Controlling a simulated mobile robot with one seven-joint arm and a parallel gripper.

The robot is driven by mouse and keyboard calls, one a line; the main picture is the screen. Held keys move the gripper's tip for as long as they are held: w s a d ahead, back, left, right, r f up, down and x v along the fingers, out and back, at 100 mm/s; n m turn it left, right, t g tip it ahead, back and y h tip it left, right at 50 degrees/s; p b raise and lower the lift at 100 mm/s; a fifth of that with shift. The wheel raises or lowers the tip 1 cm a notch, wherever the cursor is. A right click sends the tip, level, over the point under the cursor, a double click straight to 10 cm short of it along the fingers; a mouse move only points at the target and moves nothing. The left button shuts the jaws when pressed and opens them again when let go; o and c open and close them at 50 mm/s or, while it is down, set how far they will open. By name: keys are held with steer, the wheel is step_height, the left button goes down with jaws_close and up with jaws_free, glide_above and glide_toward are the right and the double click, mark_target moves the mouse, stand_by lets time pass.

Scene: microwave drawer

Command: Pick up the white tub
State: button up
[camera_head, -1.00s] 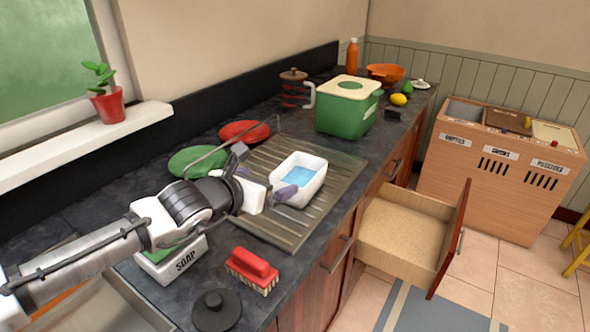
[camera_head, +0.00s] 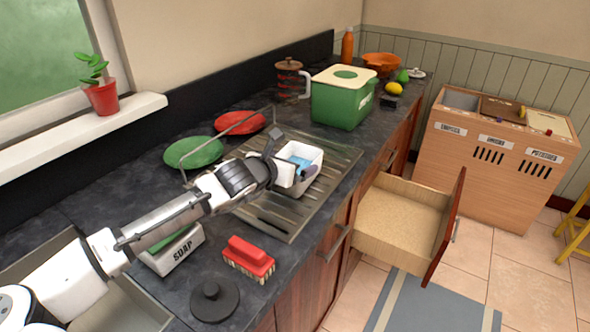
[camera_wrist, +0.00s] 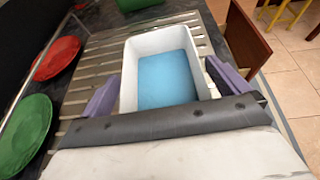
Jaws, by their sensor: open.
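The white tub (camera_head: 313,155) stands upright on the metal draining board, with something flat and blue inside it. It also shows in the wrist view (camera_wrist: 205,72), filling the middle of the picture. My gripper (camera_wrist: 168,92) is open, with one purple finger on the left and one on the right of the tub's near part. The fingers look close to the tub's side walls, but I cannot tell whether they touch. In the head view my gripper (camera_head: 292,168) covers the tub's left and near parts.
A green plate (camera_head: 193,152) and red plate (camera_head: 240,122) stand left of the draining board (camera_head: 268,215). A green bin (camera_head: 342,105) stands behind. An open drawer (camera_head: 400,222) juts out at right.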

steer(key=shift+w+d+f, duration=0.25)
steer(key=shift+w+d, duration=0.05)
steer(key=shift+w, duration=0.2)
steer(key=c, duration=0.9)
steer(key=shift+r, duration=0.2)
